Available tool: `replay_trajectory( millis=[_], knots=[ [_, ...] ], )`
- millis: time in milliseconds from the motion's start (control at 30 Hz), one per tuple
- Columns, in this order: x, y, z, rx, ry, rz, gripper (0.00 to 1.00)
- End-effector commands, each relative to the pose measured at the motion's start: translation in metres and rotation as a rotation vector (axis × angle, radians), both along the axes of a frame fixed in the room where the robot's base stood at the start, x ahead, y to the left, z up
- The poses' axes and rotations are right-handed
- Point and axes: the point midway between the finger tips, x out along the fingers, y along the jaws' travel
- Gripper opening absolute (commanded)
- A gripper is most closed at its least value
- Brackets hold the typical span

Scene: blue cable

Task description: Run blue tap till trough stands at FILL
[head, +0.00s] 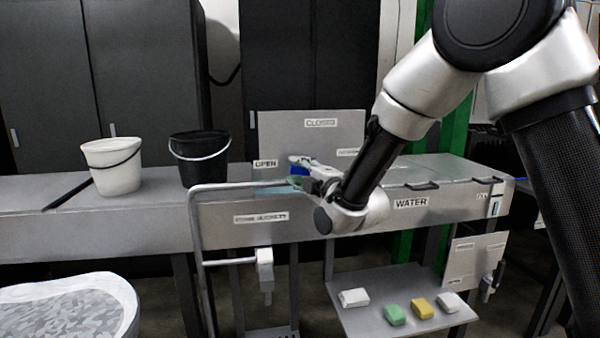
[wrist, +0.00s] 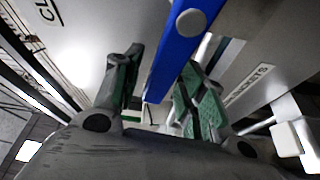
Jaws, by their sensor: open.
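The blue tap handle (head: 298,169) shows as a small blue patch in front of a grey panel (head: 300,136) marked OPEN at left and CLOSED at top. My gripper (head: 302,182) is at the handle and hides part of it. In the wrist view the blue handle (wrist: 180,50) is a long bar running between the two open fingers of my gripper (wrist: 160,80), with no clear grip on it. The grey trough (head: 440,208) carries a WATER label. A small gauge (head: 495,207) with blue in it is at its right end. Its fine markings are too small to read.
A white bucket (head: 113,167) and a black bucket (head: 202,160) stand on the left bench. A bent metal pipe (head: 196,240) stands in front. A white basin (head: 120,290) is at lower left. A low shelf (head: 375,325) holds several coloured blocks.

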Motion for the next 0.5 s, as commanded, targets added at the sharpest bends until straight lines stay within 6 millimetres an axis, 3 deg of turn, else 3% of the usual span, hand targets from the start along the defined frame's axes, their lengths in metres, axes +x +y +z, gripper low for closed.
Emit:
replay_trajectory(
  millis=[267,500],
  knots=[
    [-0.014,-0.011,-0.001,0.001,0.001,0.000,0.41],
    [-0.056,-0.045,-0.004,0.001,0.001,0.000,0.41]
  ],
)
